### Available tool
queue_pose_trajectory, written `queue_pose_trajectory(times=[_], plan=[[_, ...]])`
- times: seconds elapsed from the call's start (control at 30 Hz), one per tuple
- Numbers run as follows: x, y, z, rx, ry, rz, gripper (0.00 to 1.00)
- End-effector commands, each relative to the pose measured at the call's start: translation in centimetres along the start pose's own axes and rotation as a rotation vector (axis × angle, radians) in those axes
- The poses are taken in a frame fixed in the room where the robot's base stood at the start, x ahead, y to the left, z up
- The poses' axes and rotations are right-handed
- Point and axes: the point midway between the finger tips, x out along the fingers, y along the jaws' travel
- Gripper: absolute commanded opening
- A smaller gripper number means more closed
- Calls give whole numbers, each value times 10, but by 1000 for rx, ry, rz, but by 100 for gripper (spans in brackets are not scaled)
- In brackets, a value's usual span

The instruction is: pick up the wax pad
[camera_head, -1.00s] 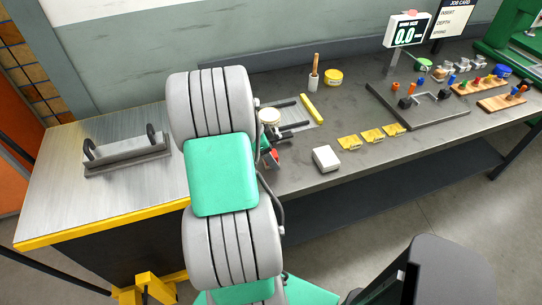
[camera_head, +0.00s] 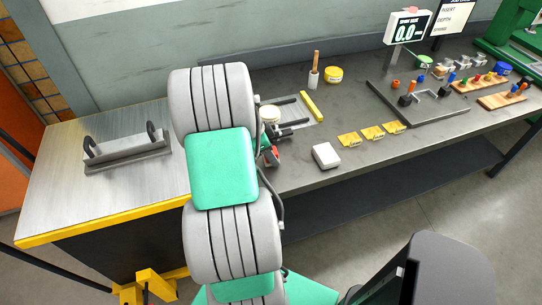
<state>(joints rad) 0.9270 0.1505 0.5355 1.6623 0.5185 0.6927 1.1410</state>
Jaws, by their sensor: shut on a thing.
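A round, cream-topped piece (camera_head: 270,113), which looks like the wax pad, shows just right of my arm at the edge of a pale plate. My gripper (camera_head: 279,137) is largely hidden behind my own arm; only dark and red parts show, close to the cream piece. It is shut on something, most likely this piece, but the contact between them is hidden. I cannot tell whether the piece is clear of the bench.
A yellow bar (camera_head: 312,106) lies at the plate's right edge. A white block (camera_head: 326,155) and yellow cards (camera_head: 372,132) lie to the right on the bench (camera_head: 300,175). A yellow tin (camera_head: 333,75) stands behind. A metal holder (camera_head: 127,153) is at left.

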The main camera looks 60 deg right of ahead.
Motion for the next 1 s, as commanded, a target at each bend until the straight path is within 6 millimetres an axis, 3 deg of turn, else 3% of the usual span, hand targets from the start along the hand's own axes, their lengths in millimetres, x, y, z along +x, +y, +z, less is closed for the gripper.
queue_pose_trajectory(times=[0.13, 0.4, 0.57, 0.67, 0.87, 1.0], plan=[[0, 0, 0, 0, 0, -1, 2], [-2, 0, -1, 1, 0, -1, 2], [-15, -1, -6, 1, 0, -5, 2], [-35, -1, -9, -1, 1, -7, 2], [-102, 8, 13, -4, -1, -9, 2], [-135, 18, 46, -6, -1, -5, 2]])
